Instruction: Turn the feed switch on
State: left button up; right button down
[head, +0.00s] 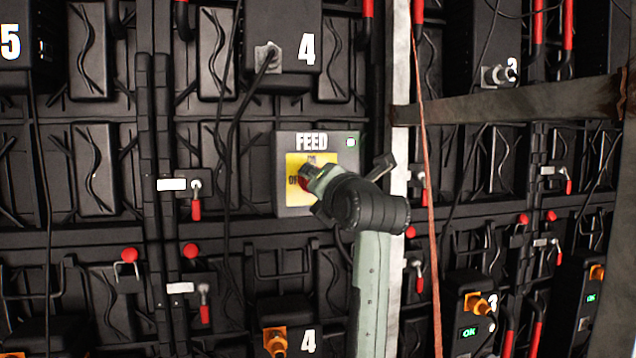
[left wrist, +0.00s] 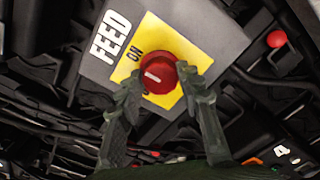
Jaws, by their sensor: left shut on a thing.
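The feed switch is a grey box (head: 285,142) marked FEED, with a yellow plate (head: 326,159) bearing ON and OFF labels. Its red knob (left wrist: 166,67) shows in the left wrist view with a short white mark on its face. The mark lies toward the label side; I cannot tell exactly which label it points at. My left gripper (head: 310,176) is at the plate in the head view and covers most of the knob there. In the left wrist view its fingers (left wrist: 160,77) are closed on opposite sides of the knob. My right gripper is not in view.
A small green light (head: 350,142) shows at the box's upper right corner. Black panels with cables, red-handled latches (head: 196,209) and red knobs (head: 190,251) surround it. A pale vertical post (head: 401,60) and a horizontal bar (head: 500,103) stand to the right.

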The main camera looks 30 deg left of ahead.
pick_arm(q)
jog(key=shift+m, duration=0.3)
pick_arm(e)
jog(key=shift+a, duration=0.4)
pick_arm(q)
jog(key=o, duration=1.2)
jog(key=shift+c, duration=0.2)
jog(key=v, duration=1.2)
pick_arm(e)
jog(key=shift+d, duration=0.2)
